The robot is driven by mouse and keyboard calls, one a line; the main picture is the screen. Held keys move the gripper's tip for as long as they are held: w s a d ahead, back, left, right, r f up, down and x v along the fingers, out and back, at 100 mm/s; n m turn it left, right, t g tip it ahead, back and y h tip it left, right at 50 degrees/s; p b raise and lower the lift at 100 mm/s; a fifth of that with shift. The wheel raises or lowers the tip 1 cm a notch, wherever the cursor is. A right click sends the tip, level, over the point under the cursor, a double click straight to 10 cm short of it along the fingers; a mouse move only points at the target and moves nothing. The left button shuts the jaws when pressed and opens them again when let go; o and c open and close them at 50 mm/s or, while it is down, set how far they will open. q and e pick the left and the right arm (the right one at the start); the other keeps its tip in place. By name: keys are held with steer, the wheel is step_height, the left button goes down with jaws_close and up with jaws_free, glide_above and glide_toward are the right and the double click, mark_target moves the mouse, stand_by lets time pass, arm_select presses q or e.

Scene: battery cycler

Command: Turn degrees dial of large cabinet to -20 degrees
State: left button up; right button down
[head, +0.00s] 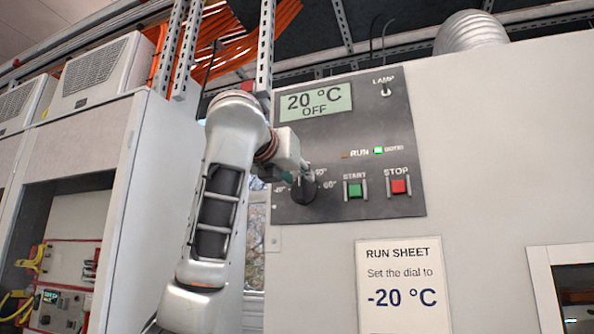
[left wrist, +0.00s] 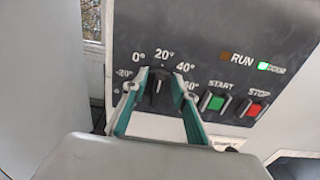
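The dark round degrees dial (head: 303,191) is on the grey control panel of the large cabinet. In the left wrist view, the dial (left wrist: 159,88) has its white pointer line up, near the 20° mark. The scale around it shows -20°, 0°, 20°, 40° and 60°. The display (head: 315,103) reads 20 °C and OFF. My left gripper (head: 298,175) is at the dial; in the left wrist view its teal fingers (left wrist: 161,84) are open, one on each side of the dial. I cannot tell whether they touch it. My right gripper is not in view.
Right of the dial are a green START button (head: 354,189) and a red STOP button (head: 400,186). A LAMP switch (head: 386,91) sits above. A run sheet (head: 403,286) below says to set the dial to -20 °C. Another cabinet (head: 115,170) stands at left.

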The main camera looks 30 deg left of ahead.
arm_select(q)
steer(key=shift+w, duration=0.15)
jaws_close()
